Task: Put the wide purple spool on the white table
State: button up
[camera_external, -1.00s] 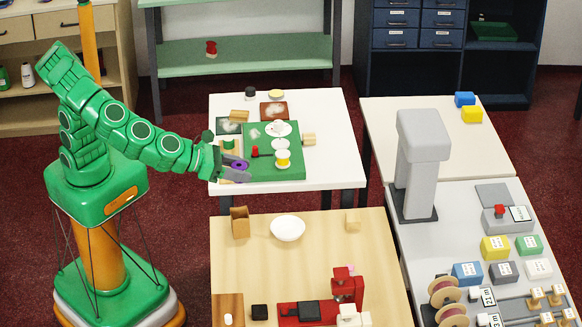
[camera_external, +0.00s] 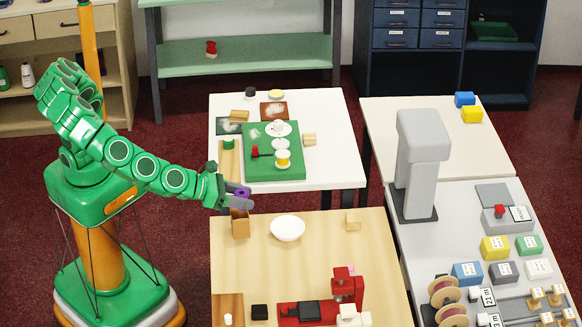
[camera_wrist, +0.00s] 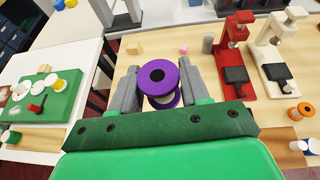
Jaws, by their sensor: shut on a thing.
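The purple spool (camera_external: 243,191) is between the fingers of my gripper (camera_external: 238,198). In the wrist view the spool (camera_wrist: 161,77) shows a broad purple flange with a dark centre hole, and a second purple rim below it. My gripper (camera_wrist: 160,88) is shut on it, with one grey finger on each side. In the external view they are by the gap between the white table (camera_external: 335,150) and the light wooden table, near the wooden table's far left corner. The white table also shows at the left of the wrist view (camera_wrist: 75,50).
A green board (camera_external: 265,172) with several small items fills much of the white table; its right and front right are bare. On the wooden table (camera_external: 310,255), a brown block (camera_external: 240,225) is just below my gripper, and a white bowl (camera_external: 288,229) stands to its right.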

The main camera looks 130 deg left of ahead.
notch_tip(320, 180, down, 11)
send_over(287, 288)
jog(key=s, duration=0.2)
jog(key=f, duration=0.8)
jog(key=shift+w+d+f, duration=0.1)
jog(key=shift+w, duration=0.15)
jog(key=shift+w+f, duration=0.7)
jog(key=shift+f, duration=1.7)
jog(key=shift+f, duration=0.1)
jog(key=o, duration=1)
